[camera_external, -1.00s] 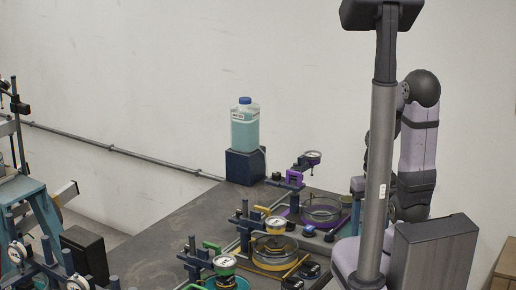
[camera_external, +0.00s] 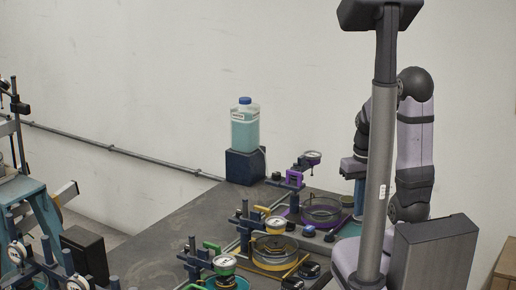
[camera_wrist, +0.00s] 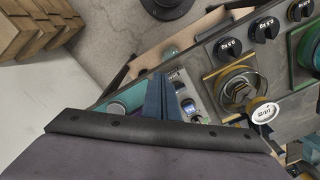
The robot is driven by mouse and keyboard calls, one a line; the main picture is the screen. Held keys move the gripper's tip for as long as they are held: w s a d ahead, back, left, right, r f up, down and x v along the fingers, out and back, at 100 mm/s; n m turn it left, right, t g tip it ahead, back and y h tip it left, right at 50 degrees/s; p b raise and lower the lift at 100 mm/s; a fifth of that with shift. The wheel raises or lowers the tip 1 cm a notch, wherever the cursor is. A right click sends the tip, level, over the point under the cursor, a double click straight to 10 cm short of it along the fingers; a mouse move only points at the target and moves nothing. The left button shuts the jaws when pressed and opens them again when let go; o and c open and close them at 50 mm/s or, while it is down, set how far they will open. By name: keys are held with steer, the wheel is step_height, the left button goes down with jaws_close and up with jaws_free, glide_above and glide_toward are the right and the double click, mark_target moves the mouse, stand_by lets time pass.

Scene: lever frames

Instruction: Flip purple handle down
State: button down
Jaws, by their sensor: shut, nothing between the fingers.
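The purple station stands at the far end of the bench in the external view. It has a purple bracket (camera_external: 294,178) beside a purple-rimmed gauge (camera_external: 312,156) and a low purple-ringed glass dish (camera_external: 321,211). Which part is the handle, and its exact angle, is too small to tell. My gripper (camera_external: 350,168) is partly hidden by my column, to the right of the purple parts and apart from them. In the wrist view its two blue fingers (camera_wrist: 160,95) are together and empty. No purple handle shows in the wrist view.
A yellow station (camera_external: 275,225) and a green one (camera_external: 225,264) stand nearer on the bench. A bottle of teal liquid (camera_external: 245,126) stands on a dark block (camera_external: 245,166) at the back. Bare bench lies to the left. Wooden boxes (camera_wrist: 35,25) show in the wrist view.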

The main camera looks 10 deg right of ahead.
steer(key=w+a+r+n, duration=0.2)
steer(key=w+a+r, duration=0.2)
steer(key=w, duration=0.5)
steer(key=w+a+r+n+t+y, duration=0.1)
steer(key=w+a+r+n, duration=0.2)
steer(key=w, duration=0.6)
steer(key=w+a+r+n+t+y, duration=0.1)
steer(key=w+a+r+n, duration=0.2)
steer(key=w+a+r, duration=0.3)
steer(key=shift+w+a+r+b, duration=0.2)
steer(key=shift+w+r+b, duration=0.15)
steer(key=shift+w+r, duration=1.05)
steer(key=shift+w+f, duration=0.1)
steer(key=shift+f, duration=0.1)
steer(key=p, duration=0.3)
glide_above(278, 174)
steer(key=f, duration=1.1)
steer(key=shift+s+d+f, duration=0.35)
steer(key=shift+s, duration=0.05)
steer(key=shift+f, duration=0.85)
